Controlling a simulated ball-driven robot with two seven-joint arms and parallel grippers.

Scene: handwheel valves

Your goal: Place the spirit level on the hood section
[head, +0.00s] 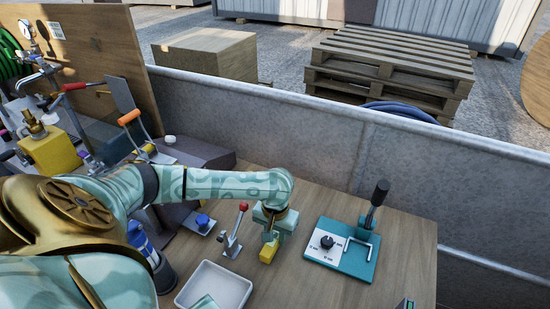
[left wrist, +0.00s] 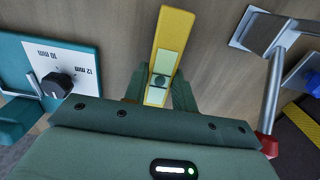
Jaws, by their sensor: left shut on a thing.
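The spirit level (head: 268,252) is a small yellow bar, held in my left gripper (head: 271,237) over the wooden table. In the left wrist view the yellow spirit level (left wrist: 174,35) sticks out beyond the jaws, with a pale green vial window between the fingers of my left gripper (left wrist: 158,90). The gripper is shut on it. I cannot tell whether its lower end touches the table. A dark grey, sloped piece (head: 202,151) lies at the back left; I cannot tell surely whether it is the hood section. My right gripper is not in view.
A teal fixture with a black knob and lever (head: 345,252) stands right of the gripper. A red-tipped toggle clamp (head: 233,232) stands close on its left. A white tray (head: 214,288) is in front. A metal wall (head: 400,165) bounds the table's back.

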